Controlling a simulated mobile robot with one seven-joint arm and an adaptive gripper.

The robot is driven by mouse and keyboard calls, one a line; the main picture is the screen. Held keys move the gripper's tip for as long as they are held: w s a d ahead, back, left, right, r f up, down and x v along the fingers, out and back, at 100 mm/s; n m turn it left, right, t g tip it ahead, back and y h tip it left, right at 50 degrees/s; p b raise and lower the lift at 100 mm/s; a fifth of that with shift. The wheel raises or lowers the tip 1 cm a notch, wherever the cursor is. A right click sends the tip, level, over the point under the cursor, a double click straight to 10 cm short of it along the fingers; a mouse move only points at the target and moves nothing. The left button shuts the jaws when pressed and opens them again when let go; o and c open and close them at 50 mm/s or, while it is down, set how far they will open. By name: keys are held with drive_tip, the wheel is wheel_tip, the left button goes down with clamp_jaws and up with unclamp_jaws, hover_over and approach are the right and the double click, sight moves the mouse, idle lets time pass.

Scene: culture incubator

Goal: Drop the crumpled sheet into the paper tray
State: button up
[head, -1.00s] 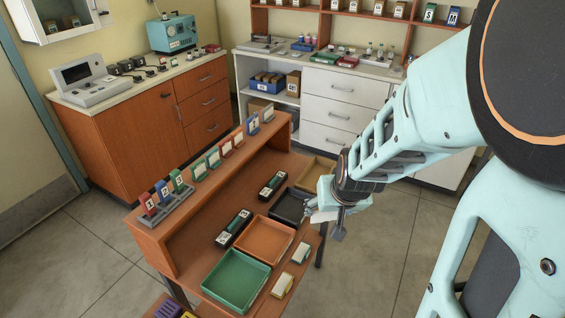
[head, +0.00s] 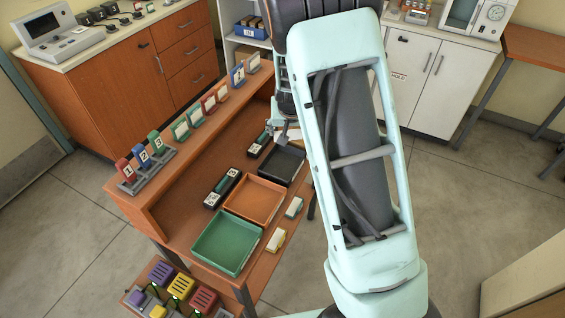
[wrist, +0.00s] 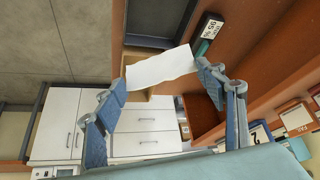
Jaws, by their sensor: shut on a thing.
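My gripper (wrist: 168,85) is shut on a thin white sheet (wrist: 158,67), which spans between its two blue fingers in the wrist view. In the head view my gripper (head: 284,134) is above the far end of the desk, close to the black tray (head: 293,166), partly hidden by my arm. The black tray also shows in the wrist view (wrist: 158,18), beyond the sheet. An orange tray (head: 254,201) and a green tray (head: 228,243) lie nearer on the desk. I cannot read which one is the paper tray.
A raised ledge with several coloured cards (head: 190,122) runs along the desk's left side. Two dark labelled blocks (head: 222,188) lie beside the trays, with pale blocks (head: 277,240) on the right edge. White cabinets (wrist: 65,125) stand beyond the desk.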

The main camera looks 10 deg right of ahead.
wheel_tip(320, 180, down, 6)
drive_tip(key=b, duration=0.5)
drive_tip(key=shift+w, duration=0.1)
drive_tip(key=o, duration=0.8)
drive_tip(key=v, duration=1.2)
